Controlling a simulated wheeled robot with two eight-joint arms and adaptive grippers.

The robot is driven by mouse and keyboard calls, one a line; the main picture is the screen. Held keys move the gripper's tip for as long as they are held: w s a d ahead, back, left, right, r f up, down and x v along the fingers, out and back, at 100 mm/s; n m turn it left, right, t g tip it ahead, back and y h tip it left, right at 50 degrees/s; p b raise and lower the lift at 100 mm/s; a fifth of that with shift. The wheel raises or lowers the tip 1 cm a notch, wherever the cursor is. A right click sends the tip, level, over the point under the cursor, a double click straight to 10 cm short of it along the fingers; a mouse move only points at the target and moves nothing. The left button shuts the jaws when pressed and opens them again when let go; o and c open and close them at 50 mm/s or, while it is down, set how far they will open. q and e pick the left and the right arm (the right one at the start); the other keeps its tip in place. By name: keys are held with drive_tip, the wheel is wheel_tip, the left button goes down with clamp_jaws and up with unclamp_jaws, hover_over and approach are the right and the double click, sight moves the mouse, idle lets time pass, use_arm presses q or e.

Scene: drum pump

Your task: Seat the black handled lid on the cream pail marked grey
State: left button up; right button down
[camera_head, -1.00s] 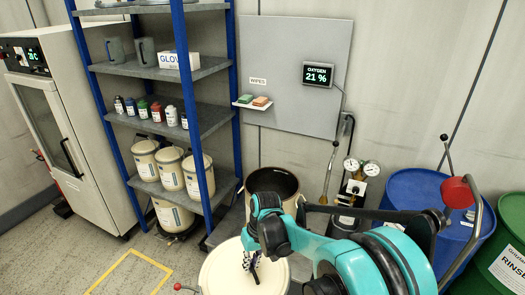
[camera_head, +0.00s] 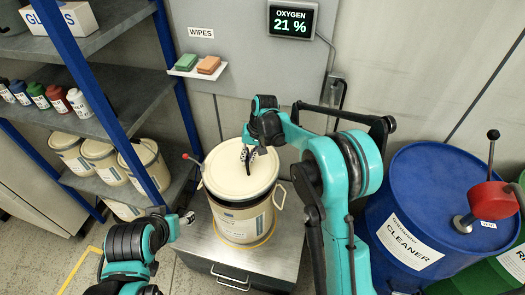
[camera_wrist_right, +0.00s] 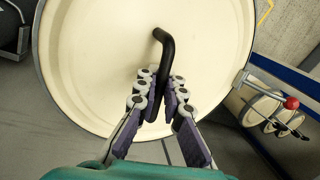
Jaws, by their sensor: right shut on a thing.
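The cream round lid (camera_head: 225,178) with its black bar handle (camera_wrist_right: 165,52) lies over the mouth of the cream pail (camera_head: 245,222). The lid looks level and lined up with the pail; whether a thin gap remains under its rim I cannot tell. My right gripper (camera_head: 249,158) is above the lid's middle, shut on the handle. The wrist view shows its pads on both sides of the handle (camera_wrist_right: 162,100). A red-knobbed lever (camera_head: 191,158) sticks out at the lid's left edge. My left gripper (camera_head: 185,218) is low, left of the pail; its jaws are too small to read.
The pail stands on a grey cabinet top (camera_head: 285,240). A blue shelf rack (camera_head: 115,100) with bottles and cream pails is to the left. A blue drum (camera_head: 425,180) with a red-topped fitting (camera_head: 485,203) stands at right, beside my right arm. A wipes shelf (camera_head: 197,72) hangs behind.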

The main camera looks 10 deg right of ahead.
sight(245, 171)
drive_tip(key=shift+w+a, duration=0.15)
drive_tip(key=shift+a, duration=0.05)
drive_tip(key=shift+f, duration=0.2)
drive_tip(key=shift+a+f+b, duration=0.2)
drive_tip(key=shift+f+b, duration=0.45)
drive_tip(key=shift+f, duration=0.05)
drive_tip(key=shift+d+f+b, duration=0.1)
drive_tip(key=shift+f+b, duration=1.15)
drive_tip(key=shift+f, duration=0.7)
drive_tip(key=shift+s+a, duration=0.25)
drive_tip(key=shift+f+b, duration=0.5)
drive_tip(key=shift+f, duration=0.1)
drive_tip(key=c, duration=1.9)
unclamp_jaws()
drive_tip(key=shift+r, duration=0.1)
